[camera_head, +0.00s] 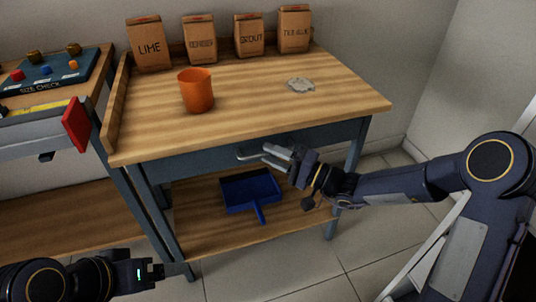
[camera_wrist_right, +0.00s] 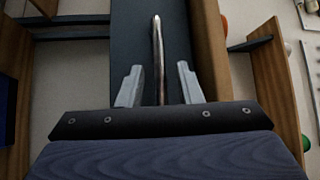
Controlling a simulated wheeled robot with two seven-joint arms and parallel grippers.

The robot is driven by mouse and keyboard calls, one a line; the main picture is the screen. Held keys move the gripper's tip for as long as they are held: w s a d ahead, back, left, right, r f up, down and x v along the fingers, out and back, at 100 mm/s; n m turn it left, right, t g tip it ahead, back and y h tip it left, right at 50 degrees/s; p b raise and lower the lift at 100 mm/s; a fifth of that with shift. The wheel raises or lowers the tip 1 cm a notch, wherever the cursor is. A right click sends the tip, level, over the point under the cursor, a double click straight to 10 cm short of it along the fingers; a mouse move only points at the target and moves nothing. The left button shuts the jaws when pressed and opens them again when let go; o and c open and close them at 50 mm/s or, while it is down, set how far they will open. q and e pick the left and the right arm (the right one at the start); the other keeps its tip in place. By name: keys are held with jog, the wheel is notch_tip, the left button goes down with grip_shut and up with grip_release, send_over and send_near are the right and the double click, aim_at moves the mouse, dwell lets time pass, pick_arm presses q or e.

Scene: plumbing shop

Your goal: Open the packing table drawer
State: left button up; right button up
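The packing table (camera_head: 330,104) has a wooden top and a blue-grey drawer (camera_head: 206,164) under its front edge. The drawer looks shut in the head view. A metal bar handle (camera_head: 250,153) runs along the drawer front. My right gripper (camera_head: 268,154) is at the handle's right part. In the right wrist view its two fingers (camera_wrist_right: 158,85) are apart, with the bar handle (camera_wrist_right: 158,50) between them and gaps on both sides. My left gripper (camera_head: 180,269) is low at the bottom left, away from the drawer; its finger opening is unclear.
An orange cup (camera_head: 196,92), a grey lump (camera_head: 300,85) and several labelled paper bags (camera_head: 149,45) stand on the tabletop. A blue dustpan (camera_head: 250,190) lies on the lower shelf. Another bench (camera_head: 40,150) adjoins at left. Tiled floor (camera_head: 330,268) is clear in front.

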jog(key=shift+x, duration=0.85)
grip_shut()
